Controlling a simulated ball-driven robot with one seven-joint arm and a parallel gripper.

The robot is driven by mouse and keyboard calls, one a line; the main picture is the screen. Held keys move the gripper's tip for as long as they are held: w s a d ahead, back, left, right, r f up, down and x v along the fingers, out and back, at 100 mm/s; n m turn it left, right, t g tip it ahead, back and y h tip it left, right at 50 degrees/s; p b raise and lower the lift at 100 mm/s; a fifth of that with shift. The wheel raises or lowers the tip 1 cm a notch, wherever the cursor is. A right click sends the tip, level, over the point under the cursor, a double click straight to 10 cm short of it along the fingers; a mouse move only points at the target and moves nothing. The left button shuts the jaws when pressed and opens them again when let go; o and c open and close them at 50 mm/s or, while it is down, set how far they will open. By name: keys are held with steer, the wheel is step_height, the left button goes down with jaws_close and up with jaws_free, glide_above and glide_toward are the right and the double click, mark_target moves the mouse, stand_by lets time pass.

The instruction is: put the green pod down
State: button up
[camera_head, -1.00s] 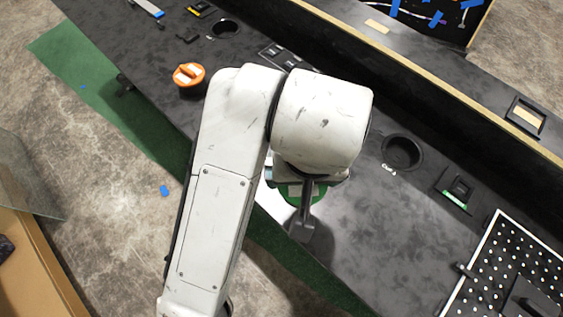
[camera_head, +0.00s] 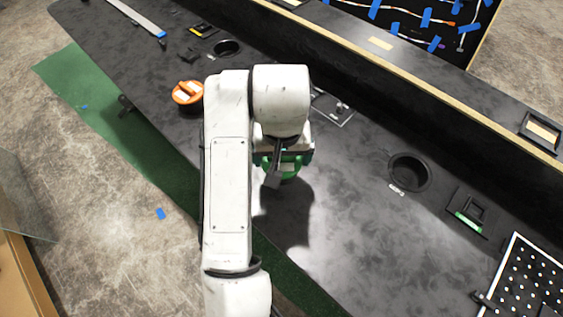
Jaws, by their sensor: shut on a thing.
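The green pod (camera_head: 288,174) shows in the head view below the end of my white arm, over the black console (camera_head: 350,235). My gripper (camera_head: 281,160) is shut on it; the wrist hides most of the jaws and part of the pod. A dark shadow lies on the console just below the pod. I cannot tell whether the pod touches the surface or hangs a little above it.
An orange pod (camera_head: 187,93) sits left of my arm. A round black socket (camera_head: 409,172) is to the right, another (camera_head: 227,48) at the upper left. A perforated panel (camera_head: 525,280) is at lower right. The console's middle right is clear.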

mark_target(282, 160)
steer(key=shift+w+f, duration=0.15)
steer(key=shift+f, duration=1.6)
steer(key=shift+f, duration=0.15)
steer(key=o, duration=0.6)
steer(key=r, duration=0.4)
steer(key=s+r+p, duration=0.1)
steer(key=r, duration=0.3)
steer(key=r+p, duration=0.1)
steer(key=r, duration=0.3)
steer(key=shift+s+r, duration=0.15)
steer(key=shift+s, duration=0.25)
steer(key=shift+d, duration=0.1)
